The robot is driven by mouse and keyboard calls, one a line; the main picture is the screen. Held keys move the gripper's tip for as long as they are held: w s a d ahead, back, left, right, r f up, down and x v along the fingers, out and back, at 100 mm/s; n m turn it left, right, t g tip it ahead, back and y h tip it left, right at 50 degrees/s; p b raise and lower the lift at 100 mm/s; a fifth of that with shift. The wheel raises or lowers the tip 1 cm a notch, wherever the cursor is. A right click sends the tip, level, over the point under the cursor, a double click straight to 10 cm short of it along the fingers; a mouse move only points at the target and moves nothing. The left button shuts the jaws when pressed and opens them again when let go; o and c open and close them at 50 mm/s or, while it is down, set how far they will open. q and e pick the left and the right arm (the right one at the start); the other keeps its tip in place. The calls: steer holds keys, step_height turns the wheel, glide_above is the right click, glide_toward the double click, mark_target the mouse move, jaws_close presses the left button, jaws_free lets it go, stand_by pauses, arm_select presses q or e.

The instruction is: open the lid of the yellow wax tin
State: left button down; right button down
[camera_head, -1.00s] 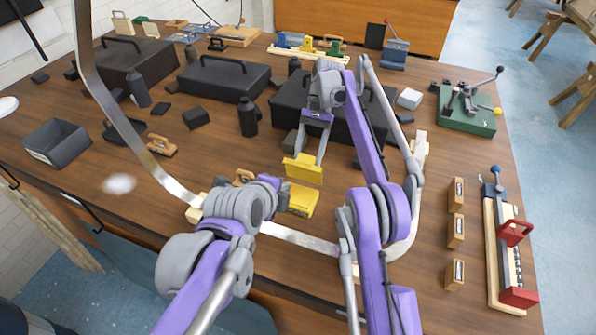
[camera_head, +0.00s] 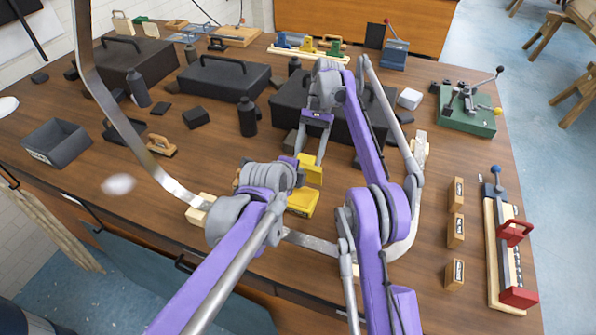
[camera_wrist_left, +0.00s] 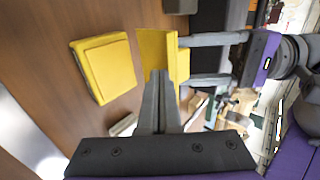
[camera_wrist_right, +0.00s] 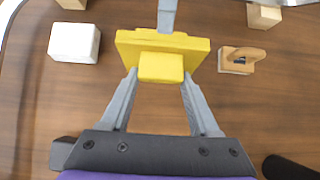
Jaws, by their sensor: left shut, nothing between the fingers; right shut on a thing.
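My right gripper (camera_wrist_right: 160,85) is shut on the small block of a flat yellow piece (camera_wrist_right: 195,48) and holds it above the table. It looks like a lid, but I cannot tell for sure. It also shows in the head view (camera_head: 313,172). A squat yellow tin (camera_head: 303,203) lies on the table just in front of it. Its raised square top shows in the left wrist view (camera_wrist_left: 108,65). My left gripper (camera_wrist_left: 158,78) is shut and empty, its tips right at the held yellow piece. I cannot tell whether they touch.
Black cases (camera_head: 222,78) and a black bottle (camera_head: 247,117) stand behind. A wooden tool (camera_head: 160,146) and an open dark bin (camera_head: 56,143) are at the left. Wooden blocks (camera_head: 455,231) and a red-handled fixture (camera_head: 513,240) stand at the right.

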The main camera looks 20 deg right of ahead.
steer(key=shift+f, duration=0.2)
arm_select(q)
steer(key=shift+w+d, duration=0.2)
steer(key=shift+w+d+r+g, duration=0.15)
steer(key=shift+w+r+g, duration=0.05)
steer(key=shift+r+g, duration=0.1)
arm_select(e)
steer(key=shift+s+a+r, duration=0.15)
steer(key=shift+a, duration=0.05)
arm_select(q)
steer(key=shift+w+f, duration=0.1)
steer(key=shift+d, duration=0.15)
arm_select(e)
steer(key=shift+c, duration=0.6)
jaws_free()
steer(key=shift+d, duration=0.2)
steer(key=shift+r, duration=0.1)
